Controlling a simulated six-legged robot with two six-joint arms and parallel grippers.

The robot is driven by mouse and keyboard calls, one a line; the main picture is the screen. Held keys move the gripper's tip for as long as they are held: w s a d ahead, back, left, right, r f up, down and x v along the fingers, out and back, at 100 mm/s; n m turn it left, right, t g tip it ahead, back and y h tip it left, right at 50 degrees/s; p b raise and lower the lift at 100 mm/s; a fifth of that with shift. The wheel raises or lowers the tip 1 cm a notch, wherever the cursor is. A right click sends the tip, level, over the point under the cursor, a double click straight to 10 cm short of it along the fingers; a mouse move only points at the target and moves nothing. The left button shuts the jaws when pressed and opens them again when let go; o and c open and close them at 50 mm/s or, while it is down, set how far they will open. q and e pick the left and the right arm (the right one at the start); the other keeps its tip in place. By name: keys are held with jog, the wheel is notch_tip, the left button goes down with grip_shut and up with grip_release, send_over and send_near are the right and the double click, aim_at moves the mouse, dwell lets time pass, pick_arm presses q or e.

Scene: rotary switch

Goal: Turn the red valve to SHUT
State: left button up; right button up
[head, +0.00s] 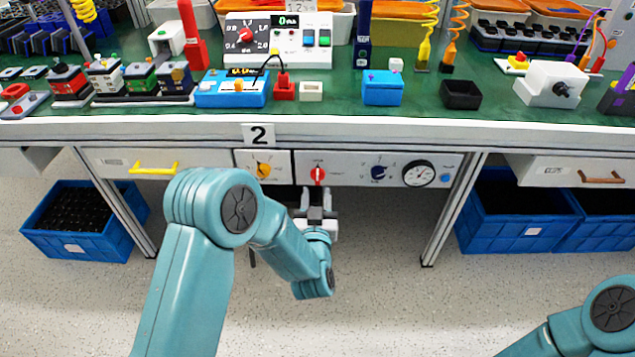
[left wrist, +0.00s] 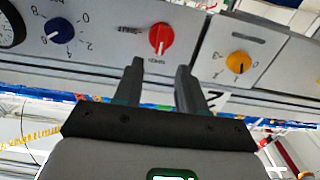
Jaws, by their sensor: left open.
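The red valve (head: 317,174) is a round knob on the front panel under the bench edge. It also shows in the left wrist view (left wrist: 161,38), which sees the panel upside down. Its white pointer line faces the small label at the knob's upper side, too small to read surely; a second label lies beside the knob. My left gripper (head: 317,198) is just below and in front of the knob. In the left wrist view its open, empty fingers (left wrist: 160,66) stop short of the knob, roughly lined up with it. My right gripper is out of view; only part of that arm shows.
A yellow knob (head: 263,170) sits left of the valve, a blue knob (head: 378,173) and a gauge (head: 419,173) right. A yellow drawer handle (head: 153,168) is further left. Blue crates (head: 513,226) stand under the bench.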

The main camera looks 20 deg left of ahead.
aim_at(317, 176)
pick_arm(q)
jog(key=x, duration=0.5)
jog(key=shift+w+a+b, duration=0.1)
jog(key=shift+w+b, duration=0.2)
jog(key=shift+w, duration=0.1)
grip_shut()
